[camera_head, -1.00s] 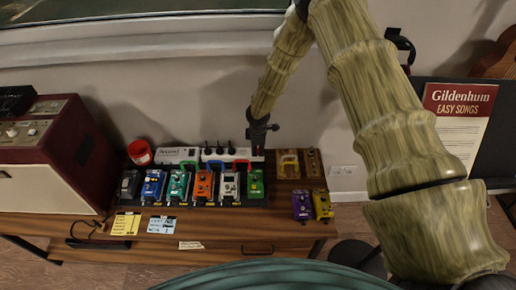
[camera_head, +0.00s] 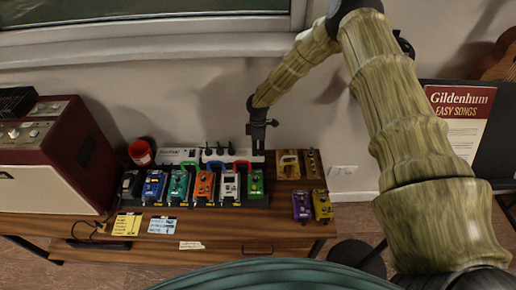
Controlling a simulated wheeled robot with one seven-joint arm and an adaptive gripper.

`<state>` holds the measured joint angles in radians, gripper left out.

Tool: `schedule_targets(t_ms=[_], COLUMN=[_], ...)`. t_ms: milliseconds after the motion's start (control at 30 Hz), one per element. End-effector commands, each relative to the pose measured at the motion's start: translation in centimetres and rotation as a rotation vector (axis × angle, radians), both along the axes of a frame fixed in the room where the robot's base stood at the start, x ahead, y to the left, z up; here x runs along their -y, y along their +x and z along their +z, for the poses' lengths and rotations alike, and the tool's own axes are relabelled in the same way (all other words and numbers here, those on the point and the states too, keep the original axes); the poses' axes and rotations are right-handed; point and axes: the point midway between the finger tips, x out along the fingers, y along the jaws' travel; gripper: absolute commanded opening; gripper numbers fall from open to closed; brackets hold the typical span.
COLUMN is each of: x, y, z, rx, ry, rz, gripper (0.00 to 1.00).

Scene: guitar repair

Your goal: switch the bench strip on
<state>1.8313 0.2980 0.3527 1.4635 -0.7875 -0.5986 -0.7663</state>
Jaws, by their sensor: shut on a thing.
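The bench strip (camera_head: 203,155) is a long pale power strip at the back of the bench, against the wall, with several black plugs standing in it. My gripper (camera_head: 258,152) points down at the strip's right end. Its jaws are shut at that end, in contact with the strip as far as I can see. The gripper hides the strip's right end, so the switch and its position cannot be made out.
A row of coloured pedals (camera_head: 203,186) stands in front of the strip. A red round tin (camera_head: 141,153) is to its left, beside a maroon amplifier (camera_head: 60,150). Wooden-topped boxes (camera_head: 288,165) stand close on the gripper's right.

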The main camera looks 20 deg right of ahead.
Motion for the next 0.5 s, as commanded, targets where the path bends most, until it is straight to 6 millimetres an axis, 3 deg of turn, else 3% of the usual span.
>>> schedule_targets(t_ms=[67,100,200,500], x=[0.08,0.08,0.07,0.02], y=[0.1,0.1,0.09,0.05], z=[0.06,0.06,0.06,0.09], rx=[0.002,0.002,0.002,0.002], ry=[-0.001,-0.001,-0.001,-0.001], rz=[0.0,-0.001,-0.001,-0.001], gripper=[0.03,0.3,0.48,0.48])
